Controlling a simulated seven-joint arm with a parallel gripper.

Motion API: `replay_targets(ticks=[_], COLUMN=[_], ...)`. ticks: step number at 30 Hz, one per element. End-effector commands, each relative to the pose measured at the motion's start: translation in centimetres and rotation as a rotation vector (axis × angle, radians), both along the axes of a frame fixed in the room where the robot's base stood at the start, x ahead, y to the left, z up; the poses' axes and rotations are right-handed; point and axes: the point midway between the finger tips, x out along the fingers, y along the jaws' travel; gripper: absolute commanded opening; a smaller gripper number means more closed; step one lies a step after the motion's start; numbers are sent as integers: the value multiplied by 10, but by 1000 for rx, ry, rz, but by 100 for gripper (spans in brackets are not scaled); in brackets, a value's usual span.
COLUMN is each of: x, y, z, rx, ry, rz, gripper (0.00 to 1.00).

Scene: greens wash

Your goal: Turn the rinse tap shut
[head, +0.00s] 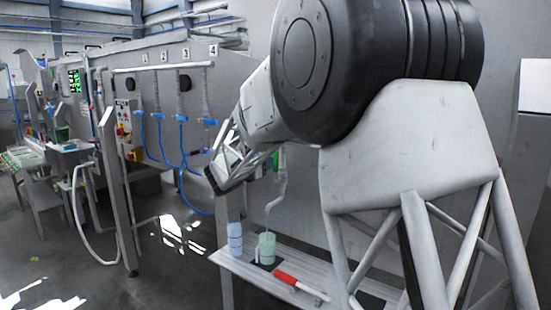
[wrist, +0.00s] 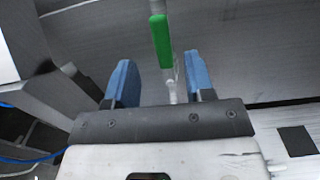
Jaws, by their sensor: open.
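The rinse tap's green lever (wrist: 160,41) shows in the wrist view, pointing up the picture, just beyond my fingertips. A pale tap body or spout (wrist: 170,86) continues below it, seen between the fingers. My gripper (wrist: 160,62) is open, with one blue finger on each side of this line; I cannot tell whether either touches the tap. In the head view, the green lever (head: 276,160) is partly hidden by my arm. A pale, wavy strand, perhaps water, runs down from the tap to a light green container (head: 267,248).
A pale blue stacked container (head: 235,239) stands left of the green one on a metal bench (head: 250,275). Blue hoses (head: 180,150) hang on the numbered wall panel to the left.

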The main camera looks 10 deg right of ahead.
Motion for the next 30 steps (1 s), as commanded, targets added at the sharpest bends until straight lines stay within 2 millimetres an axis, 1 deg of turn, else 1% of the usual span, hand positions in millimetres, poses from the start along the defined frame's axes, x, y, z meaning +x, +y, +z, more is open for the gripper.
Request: replay_targets(ticks=[8,14,30], x=[0,6,47], y=[-1,-7,-48], z=[0,0,-1], rx=[1,2,4], ry=[0,-1,1], rz=[-1,-2,0], gripper=[49,49,49])
